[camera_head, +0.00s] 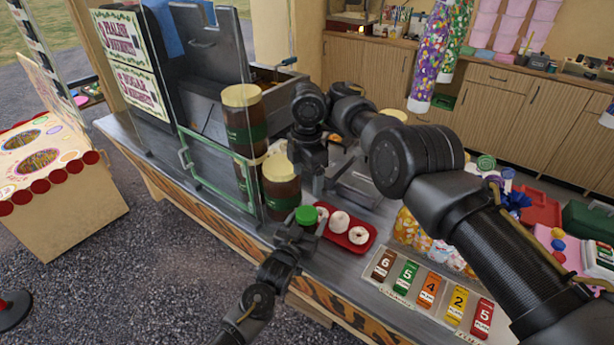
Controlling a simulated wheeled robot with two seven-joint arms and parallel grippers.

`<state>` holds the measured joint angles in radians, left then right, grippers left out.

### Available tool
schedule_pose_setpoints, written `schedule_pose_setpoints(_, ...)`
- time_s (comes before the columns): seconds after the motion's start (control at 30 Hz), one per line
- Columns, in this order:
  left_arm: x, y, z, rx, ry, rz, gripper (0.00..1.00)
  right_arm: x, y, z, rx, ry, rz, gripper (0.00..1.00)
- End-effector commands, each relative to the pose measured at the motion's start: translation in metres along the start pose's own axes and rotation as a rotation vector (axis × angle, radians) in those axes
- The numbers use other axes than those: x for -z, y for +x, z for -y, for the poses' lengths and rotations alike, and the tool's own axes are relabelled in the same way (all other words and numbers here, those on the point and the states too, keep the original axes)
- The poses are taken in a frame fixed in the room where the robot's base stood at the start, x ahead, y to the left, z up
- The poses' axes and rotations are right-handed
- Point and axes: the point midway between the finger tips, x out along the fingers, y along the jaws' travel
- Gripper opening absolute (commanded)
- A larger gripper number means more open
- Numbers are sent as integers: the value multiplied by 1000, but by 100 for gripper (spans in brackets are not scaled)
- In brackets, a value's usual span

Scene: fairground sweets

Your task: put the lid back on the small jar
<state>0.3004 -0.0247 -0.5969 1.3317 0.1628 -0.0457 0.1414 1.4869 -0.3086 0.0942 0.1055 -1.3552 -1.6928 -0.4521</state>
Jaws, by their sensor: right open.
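A green lid (306,214) shows near the counter's front edge, between the fingertips of my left gripper (305,225). The fingers lie on both sides of it and appear shut on it. What is under the lid is mostly hidden by the gripper. My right gripper (318,185) is open and points down over the counter, right of the brown jars; its fingertips are partly hard to make out. I cannot clearly pick out an open small jar; my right arm hides part of the counter.
Large brown jars with cream lids (281,168) stand close left of both grippers, beside a green-framed clear panel (222,170). A red tray (355,247) of white doughnuts lies just right of the green lid. Numbered coloured blocks (428,291) line the front right.

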Motion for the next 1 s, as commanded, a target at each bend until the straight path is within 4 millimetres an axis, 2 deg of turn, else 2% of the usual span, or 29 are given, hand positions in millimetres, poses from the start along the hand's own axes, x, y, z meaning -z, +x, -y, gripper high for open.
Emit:
schedule_pose_setpoints(0.3,-1,-1,0,0,0,2,80,0,0,0,0,0,0,79)
schedule_pose_setpoints(0.43,-2,-8,0,0,-1,3,80,0,2,0,0,0,0,79)
schedule_pose_setpoints(0.57,-4,-27,0,0,-1,3,80,0,6,0,0,0,0,79)
schedule_pose_setpoints(0.8,-4,-74,0,0,-1,2,80,0,14,0,0,0,0,79)
schedule_pose_setpoints(1.0,-2,-100,0,0,0,2,80,0,19,0,0,0,0,79)
